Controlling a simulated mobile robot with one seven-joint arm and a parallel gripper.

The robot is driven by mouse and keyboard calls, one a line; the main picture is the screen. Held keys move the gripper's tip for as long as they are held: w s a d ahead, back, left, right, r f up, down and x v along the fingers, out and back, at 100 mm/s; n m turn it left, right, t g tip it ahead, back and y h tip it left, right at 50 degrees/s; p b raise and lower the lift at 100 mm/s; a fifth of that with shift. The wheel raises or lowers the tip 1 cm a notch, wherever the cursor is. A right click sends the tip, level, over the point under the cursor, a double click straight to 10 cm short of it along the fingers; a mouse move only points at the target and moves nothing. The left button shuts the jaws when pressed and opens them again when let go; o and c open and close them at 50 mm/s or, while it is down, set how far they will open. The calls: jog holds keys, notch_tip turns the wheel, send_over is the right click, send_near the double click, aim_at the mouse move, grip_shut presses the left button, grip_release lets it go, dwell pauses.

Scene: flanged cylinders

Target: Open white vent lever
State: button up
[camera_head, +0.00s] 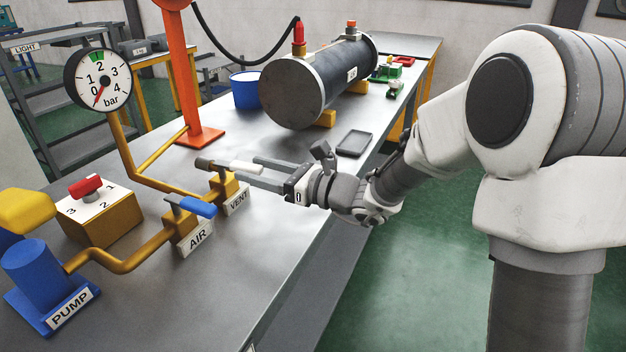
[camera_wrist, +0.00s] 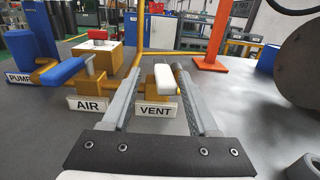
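The white vent lever (camera_head: 240,167) sits on a yellow valve body behind the VENT label (camera_head: 237,201). In the wrist view the white lever (camera_wrist: 165,79) stands above the VENT label (camera_wrist: 156,110). My gripper (camera_head: 247,167) reaches in from the right, with its fingers level with the lever. In the wrist view my gripper (camera_wrist: 158,70) is open, and the lever shows between its two fingers. I cannot tell whether either finger touches it. The far finger partly overlaps the valve's brown outlet in the wrist view.
The blue AIR lever (camera_head: 192,206) is close in front of the vent valve. A gauge (camera_head: 98,79) has its red needle near 0. A red selector knob (camera_head: 85,187), a blue pump (camera_head: 39,272) and an orange post (camera_head: 183,75) stand nearby. A large cylinder (camera_head: 302,93) lies behind.

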jog(key=p+v, duration=0.1)
jog(key=v, duration=1)
jog(key=shift+p, duration=0.35)
